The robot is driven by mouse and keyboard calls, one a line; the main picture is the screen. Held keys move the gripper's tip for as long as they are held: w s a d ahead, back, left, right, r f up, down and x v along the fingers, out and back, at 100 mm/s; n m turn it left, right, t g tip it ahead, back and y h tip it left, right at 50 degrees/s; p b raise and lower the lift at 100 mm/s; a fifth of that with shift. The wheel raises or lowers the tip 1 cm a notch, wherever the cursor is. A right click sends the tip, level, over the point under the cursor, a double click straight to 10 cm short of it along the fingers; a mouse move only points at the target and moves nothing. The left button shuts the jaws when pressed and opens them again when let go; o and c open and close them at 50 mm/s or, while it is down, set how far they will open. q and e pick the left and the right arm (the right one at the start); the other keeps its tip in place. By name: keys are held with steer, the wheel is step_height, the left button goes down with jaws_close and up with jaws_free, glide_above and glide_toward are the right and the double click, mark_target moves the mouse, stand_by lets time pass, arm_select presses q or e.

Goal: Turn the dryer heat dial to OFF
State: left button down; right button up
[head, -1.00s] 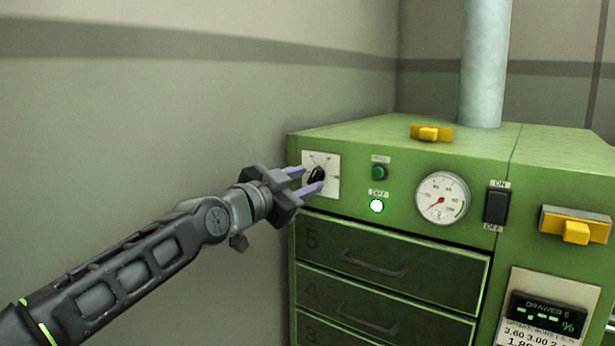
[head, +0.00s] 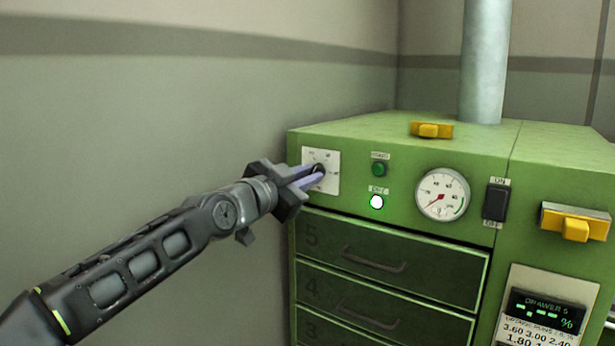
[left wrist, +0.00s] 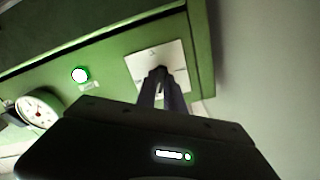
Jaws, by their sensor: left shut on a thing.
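The heat dial is a small black knob (head: 317,168) on a white square plate (head: 328,158) at the upper left of the green dryer's front. My left gripper (head: 318,175) comes in from the left and is shut on the knob, with its fingers close together and partly hiding it. In the left wrist view the fingers (left wrist: 163,88) reach the knob (left wrist: 159,71) in front of the white plate (left wrist: 148,62). The plate's markings are too small to read, and the knob's pointing direction is hidden. My right gripper is not in view.
Right of the dial are a green button (head: 379,169), a lit white lamp (head: 376,202), a round gauge (head: 442,195) and a black ON/OFF switch (head: 496,203). Drawers (head: 385,253) lie below. A yellow-handled part (head: 575,225) sits at the right. A wall stands left.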

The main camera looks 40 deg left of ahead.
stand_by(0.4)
arm_select(q)
steer(key=shift+d+n+b, duration=0.1)
steer(key=shift+n+b, duration=2.6)
steer(key=shift+n, duration=9.3)
